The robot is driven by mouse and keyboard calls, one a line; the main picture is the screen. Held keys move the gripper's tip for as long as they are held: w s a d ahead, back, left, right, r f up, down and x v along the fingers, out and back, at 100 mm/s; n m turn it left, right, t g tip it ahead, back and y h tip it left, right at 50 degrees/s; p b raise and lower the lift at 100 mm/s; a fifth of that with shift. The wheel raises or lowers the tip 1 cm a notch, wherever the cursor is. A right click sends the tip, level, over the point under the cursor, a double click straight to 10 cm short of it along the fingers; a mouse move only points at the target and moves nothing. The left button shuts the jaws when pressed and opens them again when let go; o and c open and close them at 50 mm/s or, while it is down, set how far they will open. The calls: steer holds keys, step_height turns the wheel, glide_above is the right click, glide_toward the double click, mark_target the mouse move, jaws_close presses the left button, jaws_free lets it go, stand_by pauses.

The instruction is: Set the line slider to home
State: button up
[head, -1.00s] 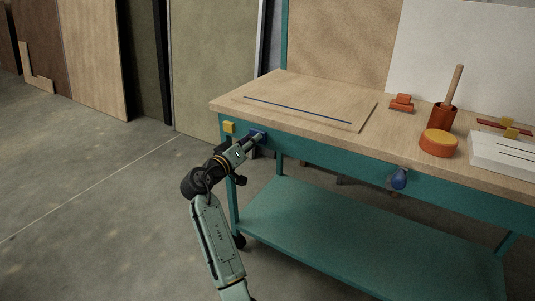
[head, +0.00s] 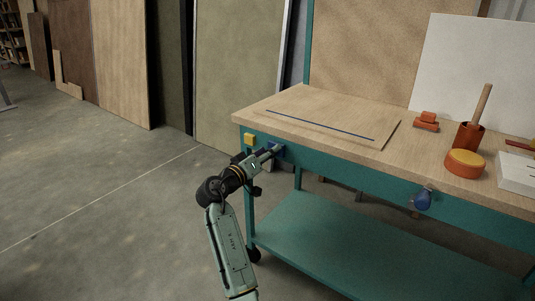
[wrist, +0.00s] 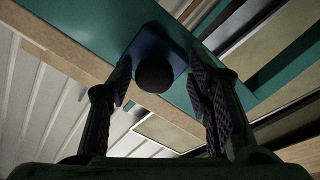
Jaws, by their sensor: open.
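A dark round knob (wrist: 155,73) stands on a blue plate (wrist: 148,47) on the workbench's teal front edge. In the head view the blue plate (head: 279,150) is near the bench's left corner, partly hidden by my gripper. My gripper (head: 270,152) points at it from the front left. In the wrist view my gripper (wrist: 162,78) is open, one finger on each side of the knob, with gaps showing. A blue line (head: 320,125) runs along a thin wooden board (head: 300,112) on the bench top. I cannot tell which part is the line slider.
A yellow block (head: 250,139) is on the bench front, left of the plate. A blue knob (head: 424,200) sits further right. The bench top holds an orange clamp-like piece (head: 427,121), a cup (head: 468,137) and a round orange pot (head: 465,163). Floor at left is clear.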

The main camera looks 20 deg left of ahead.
steer(key=v, duration=1.2)
